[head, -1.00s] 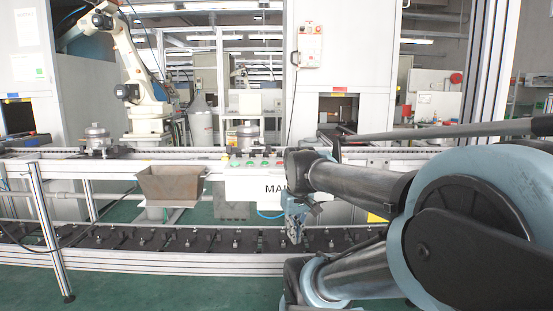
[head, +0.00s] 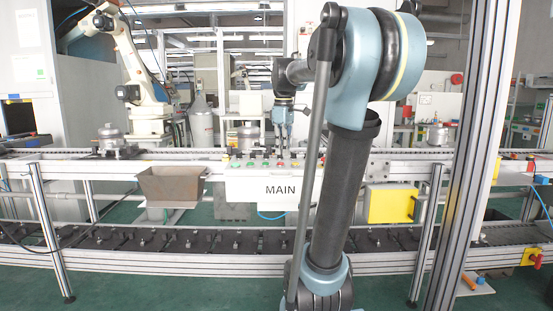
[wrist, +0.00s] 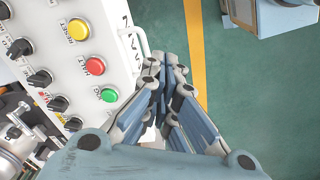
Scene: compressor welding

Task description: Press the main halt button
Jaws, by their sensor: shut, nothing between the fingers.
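The white MAIN control box (head: 262,187) hangs on the front of the conveyor, with small coloured buttons along its top in the head view. In the wrist view its panel (wrist: 58,52) fills the upper left. The red HALT button (wrist: 95,65) sits between the yellow RESET button (wrist: 79,29) and a green button (wrist: 109,95). My gripper (head: 282,148) points down over the box in the head view. In the wrist view my gripper (wrist: 166,75) is shut and empty, its fingertips to the right of the red and green buttons, apart from them in the picture.
Several black knobs (wrist: 40,78) line the panel beside the buttons. A white handle (wrist: 142,42) stands at the box's edge. The conveyor (head: 60,155) runs behind the box, with a brown bin (head: 172,184) to its left and a yellow box (head: 392,204) to its right.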

